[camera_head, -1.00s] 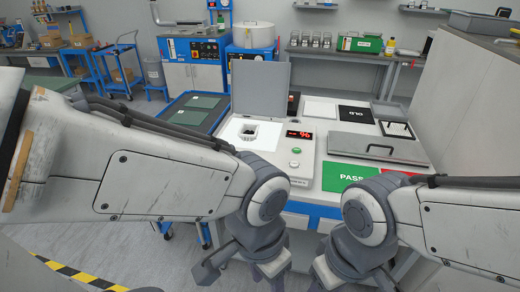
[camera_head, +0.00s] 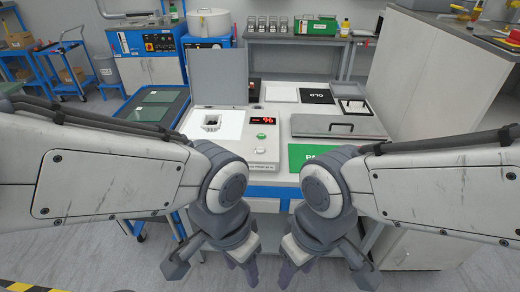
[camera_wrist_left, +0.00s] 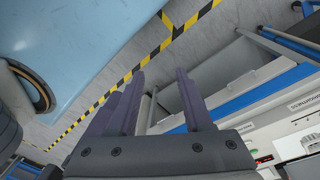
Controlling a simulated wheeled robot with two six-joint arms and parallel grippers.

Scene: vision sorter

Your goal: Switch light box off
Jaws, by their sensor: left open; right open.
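The light box (camera_head: 256,170) stands on the bench with its grey lid (camera_head: 219,77) raised. Its bright white panel (camera_head: 234,129) carries a small dark-centred item (camera_head: 211,122). Beside the panel are a red-lit display (camera_head: 263,120), a green button (camera_head: 261,136) and a pale button (camera_head: 260,149). My left gripper (camera_head: 241,266) is open and empty, low in front of the bench and apart from the box. Its two spread fingers show in the left wrist view (camera_wrist_left: 158,100). My right gripper (camera_head: 291,270) is open, low in front of the bench; its fingertips are partly hard to see.
Right of the box are a grey handled cover (camera_head: 337,127), a green sign (camera_head: 304,155) partly hidden by my right arm, and a black panel (camera_head: 316,96). A blue-edged tray table (camera_head: 155,105) stands to the left. Floor shows in front of the bench.

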